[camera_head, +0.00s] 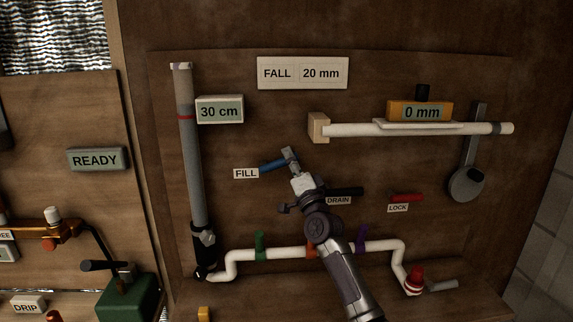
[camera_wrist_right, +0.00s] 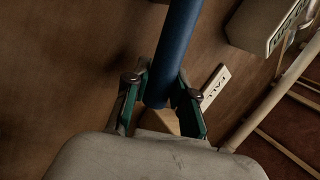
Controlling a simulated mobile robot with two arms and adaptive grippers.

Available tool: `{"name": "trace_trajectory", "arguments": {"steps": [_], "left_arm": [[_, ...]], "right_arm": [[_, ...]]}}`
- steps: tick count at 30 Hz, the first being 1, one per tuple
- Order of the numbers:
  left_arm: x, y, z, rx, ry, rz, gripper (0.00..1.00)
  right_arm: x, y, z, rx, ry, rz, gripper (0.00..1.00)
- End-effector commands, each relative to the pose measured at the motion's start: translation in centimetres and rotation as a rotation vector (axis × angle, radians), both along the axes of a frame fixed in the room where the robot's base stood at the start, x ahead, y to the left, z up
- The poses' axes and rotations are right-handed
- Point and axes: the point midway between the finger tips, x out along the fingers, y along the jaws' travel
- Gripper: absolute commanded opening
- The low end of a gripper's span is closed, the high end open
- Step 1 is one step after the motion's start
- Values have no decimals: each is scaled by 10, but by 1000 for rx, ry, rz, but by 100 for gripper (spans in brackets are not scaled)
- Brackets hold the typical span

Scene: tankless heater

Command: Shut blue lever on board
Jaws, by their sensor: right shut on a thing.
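The blue lever (camera_head: 272,166) sticks out beside the FILL label (camera_head: 246,173) on the brown board (camera_head: 400,70), lying nearly level with a slight tilt. My right gripper (camera_head: 289,156) is at the lever's right end, its arm rising from the lower middle. In the right wrist view the blue lever (camera_wrist_right: 178,45) runs down between the two green-lined fingers of the right gripper (camera_wrist_right: 160,100), which is shut on it. The fingers hide part of the lever's end in the head view. My left gripper is not in view.
A black DRAIN lever (camera_head: 347,191) and a red LOCK lever (camera_head: 407,197) are right of my gripper. A white pipe (camera_head: 280,253) with coloured clips runs below, partly behind my arm. A grey tube (camera_head: 190,150) stands left, and a white bar (camera_head: 480,128) projects at upper right.

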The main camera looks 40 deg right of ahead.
Motion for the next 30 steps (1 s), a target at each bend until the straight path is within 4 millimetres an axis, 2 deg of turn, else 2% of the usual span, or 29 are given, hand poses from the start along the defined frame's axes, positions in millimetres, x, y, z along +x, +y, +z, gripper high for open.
{"name": "trace_trajectory", "arguments": {"steps": [3, 12, 30], "left_arm": [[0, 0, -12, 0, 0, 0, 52], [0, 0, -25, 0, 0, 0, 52], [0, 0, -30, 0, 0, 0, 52]], "right_arm": [[-1, -2, -11, 90, -54, 0, 0], [-2, -4, -23, 247, -151, -2, 0], [-2, -4, -28, 325, -197, 0, 0]]}}
